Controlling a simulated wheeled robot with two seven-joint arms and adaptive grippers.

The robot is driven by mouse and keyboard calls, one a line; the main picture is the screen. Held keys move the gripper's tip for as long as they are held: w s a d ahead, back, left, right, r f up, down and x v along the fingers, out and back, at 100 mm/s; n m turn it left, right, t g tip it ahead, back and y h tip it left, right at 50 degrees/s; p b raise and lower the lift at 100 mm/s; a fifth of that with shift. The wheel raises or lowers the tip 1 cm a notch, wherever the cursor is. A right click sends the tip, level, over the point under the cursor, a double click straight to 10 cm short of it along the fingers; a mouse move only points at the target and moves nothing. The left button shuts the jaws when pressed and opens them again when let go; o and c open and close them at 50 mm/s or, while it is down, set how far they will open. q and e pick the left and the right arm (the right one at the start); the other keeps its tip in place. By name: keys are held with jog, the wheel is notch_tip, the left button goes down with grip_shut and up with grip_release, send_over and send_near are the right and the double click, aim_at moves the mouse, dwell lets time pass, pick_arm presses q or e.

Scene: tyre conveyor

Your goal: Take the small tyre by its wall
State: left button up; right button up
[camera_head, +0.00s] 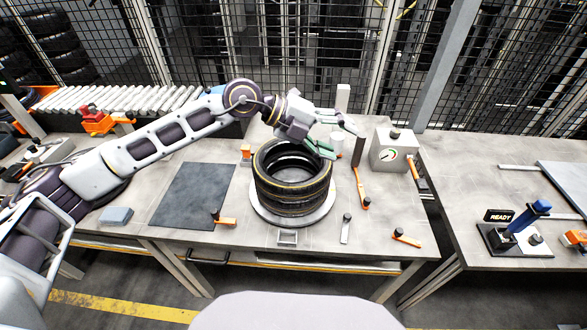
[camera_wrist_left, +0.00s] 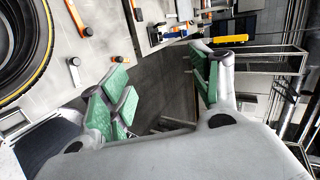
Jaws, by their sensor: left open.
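The small tyre (camera_head: 292,199) is black with a thin yellow line and lies flat on a round light plate (camera_head: 262,216) in the middle of the table. It looks tall; I cannot tell if it is one tyre or two stacked. In the left wrist view, part of the tyre (camera_wrist_left: 45,52) shows at the upper left. My left gripper (camera_head: 337,142) is open and empty above the tyre's far right rim, apart from it as far as I can tell. Its green-padded fingers (camera_wrist_left: 160,92) are spread with nothing between them. My right gripper is not in view.
A dark mat (camera_head: 193,195) lies left of the plate. A roller conveyor (camera_head: 120,98) is at the back left. A second table (camera_head: 480,240) holds a READY sign (camera_head: 498,215).

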pick_arm(q)
jog(key=a+f+m+y, duration=0.2)
jog(key=a+f+m, duration=0.1)
jog(key=m, duration=0.1)
jog(key=a+f+m+y, duration=0.3)
jog(key=a+m, duration=0.1)
jog(key=a+f+m+y, duration=0.3)
jog(key=a+m, duration=0.1)
jog(key=m, duration=0.1)
jog(key=shift+w+a+f+t, duration=0.2)
jog(key=shift+w+f+t, duration=0.1)
jog(key=shift+w+f, duration=0.1)
jog(key=shift+m, duration=0.7)
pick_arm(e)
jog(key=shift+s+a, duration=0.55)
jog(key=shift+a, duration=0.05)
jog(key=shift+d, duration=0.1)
